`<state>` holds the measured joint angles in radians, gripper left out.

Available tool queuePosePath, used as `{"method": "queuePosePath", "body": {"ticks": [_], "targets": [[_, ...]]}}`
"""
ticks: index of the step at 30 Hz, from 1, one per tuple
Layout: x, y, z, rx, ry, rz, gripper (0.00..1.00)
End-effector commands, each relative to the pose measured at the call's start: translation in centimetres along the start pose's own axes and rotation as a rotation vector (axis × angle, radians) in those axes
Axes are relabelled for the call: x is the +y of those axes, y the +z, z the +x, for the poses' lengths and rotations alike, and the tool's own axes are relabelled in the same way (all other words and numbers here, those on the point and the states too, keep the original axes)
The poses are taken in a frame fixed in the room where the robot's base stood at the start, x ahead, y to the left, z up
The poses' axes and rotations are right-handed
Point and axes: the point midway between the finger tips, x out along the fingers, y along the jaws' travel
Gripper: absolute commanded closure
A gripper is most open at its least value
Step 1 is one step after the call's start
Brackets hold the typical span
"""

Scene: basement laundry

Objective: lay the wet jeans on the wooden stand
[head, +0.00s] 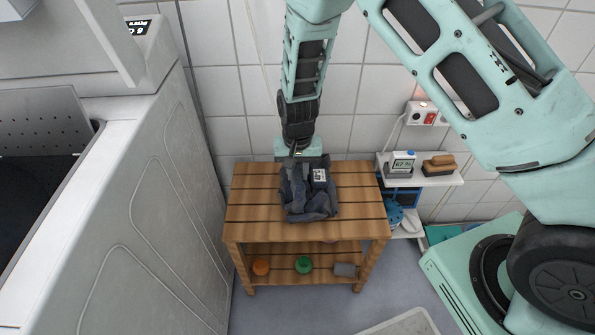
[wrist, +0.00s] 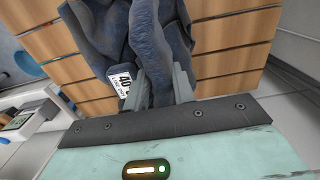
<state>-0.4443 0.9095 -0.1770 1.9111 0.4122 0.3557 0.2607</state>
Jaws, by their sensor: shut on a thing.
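The wet jeans (head: 308,202) are a dark blue crumpled bundle with a white label. They show at the middle of the slatted wooden stand (head: 253,205), over its top slats. My gripper (head: 298,158) comes down from above at the back part of the jeans. In the wrist view the jeans (wrist: 151,45) pass between the two grey fingers of my gripper (wrist: 160,88), which are shut on a fold of the cloth. The stand's slats (wrist: 225,35) show on both sides of the jeans. I cannot tell whether the cloth's full weight rests on the slats.
A washing machine (head: 150,200) stands close to the left of the stand. On the right, a small white shelf (head: 425,180) holds a display device (head: 401,163) and a brush (head: 439,166).

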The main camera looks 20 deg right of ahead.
Motion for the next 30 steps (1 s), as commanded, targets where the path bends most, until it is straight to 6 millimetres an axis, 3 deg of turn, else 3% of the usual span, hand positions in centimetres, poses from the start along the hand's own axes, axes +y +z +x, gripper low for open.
{"method": "queuePosePath", "body": {"ticks": [5, 6, 8, 16, 20, 30], "targets": [[0.0, 0.0, 0.3, 0.0, 0.0, 0.0, 1.0], [0.0, 0.0, 0.3, 0.0, 0.0, 0.0, 0.66], [0.0, 0.0, 0.2, 0.0, 0.0, 0.0, 0.53], [0.0, 0.0, 0.2, 0.0, 0.0, 0.0, 0.53], [-0.1, 0.0, -0.8, 0.002, -0.001, -0.001, 0.53], [-0.1, -0.1, -7.6, 0.003, -0.003, -0.001, 0.53]]}}
